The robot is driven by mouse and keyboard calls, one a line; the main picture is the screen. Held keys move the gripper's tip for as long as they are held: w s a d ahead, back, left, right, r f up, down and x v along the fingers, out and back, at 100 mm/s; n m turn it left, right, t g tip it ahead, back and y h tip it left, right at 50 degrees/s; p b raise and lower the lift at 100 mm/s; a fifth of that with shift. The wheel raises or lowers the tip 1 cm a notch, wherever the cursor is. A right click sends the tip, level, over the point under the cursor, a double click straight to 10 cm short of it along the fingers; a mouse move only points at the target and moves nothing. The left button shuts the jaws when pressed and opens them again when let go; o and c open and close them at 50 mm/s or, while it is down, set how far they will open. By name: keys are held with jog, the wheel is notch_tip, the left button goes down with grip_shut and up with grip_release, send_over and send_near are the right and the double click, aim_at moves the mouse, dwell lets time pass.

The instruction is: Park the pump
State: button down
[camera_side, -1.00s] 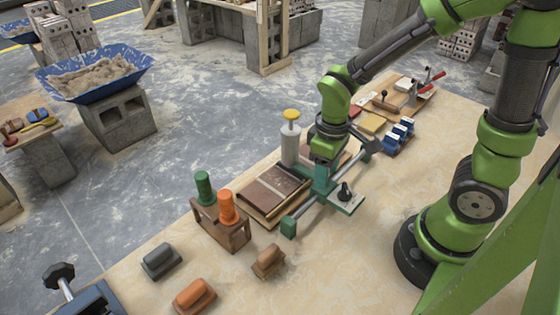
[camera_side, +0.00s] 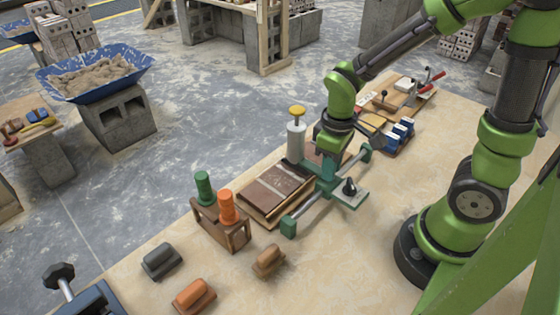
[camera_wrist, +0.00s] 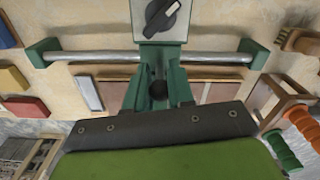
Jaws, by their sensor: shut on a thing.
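The frame has a metal cross rail with green end blocks and a pale plate (camera_side: 349,196) carrying a black dial. In the wrist view my gripper (camera_wrist: 157,92) is at the middle of the frame; the rail (camera_wrist: 100,56) and the plate (camera_wrist: 160,20) show, and the white cylinder is not visible. The pump is beside and partly over a brown tile board (camera_side: 272,192). I cannot tell whether it touches anything below.
Grey, orange and brown float-like blocks lie in front. Blue-handled items (camera_side: 400,133) and boards with tools are at the back right. The right tabletop (camera_side: 350,260) is clear.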

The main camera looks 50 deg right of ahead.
jog(key=d, duration=1.4)
jog(key=shift+d, duration=0.4)
jog(key=c, duration=1.1)
grip_release()
jog(key=shift+o, duration=0.4)
notch_tip(320, 180, up, 17)
